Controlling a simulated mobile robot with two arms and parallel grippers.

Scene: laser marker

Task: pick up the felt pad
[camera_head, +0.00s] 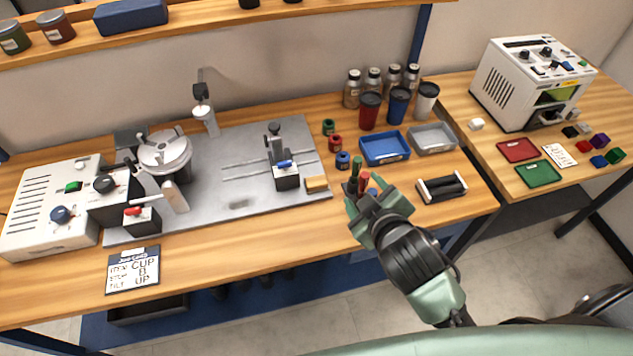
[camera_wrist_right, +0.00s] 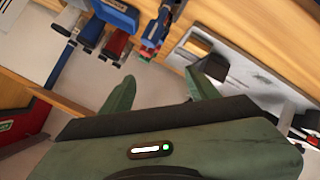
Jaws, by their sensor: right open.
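A small tan block (camera_head: 316,184), which looks like the felt pad, lies at the right front corner of the grey metal plate. It also seems to show in the right wrist view (camera_wrist_right: 197,46), beyond the fingers and right of the centre. My right gripper (camera_head: 371,196) is open and empty, a little to the right of the pad and apart from it. Its two green fingers (camera_wrist_right: 158,88) stand spread in the wrist view with nothing between them. My left gripper is in neither view.
A blue tray (camera_head: 385,148) and a grey tray (camera_head: 433,138) lie behind. A clamp fixture (camera_head: 285,172) stands left of the pad.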

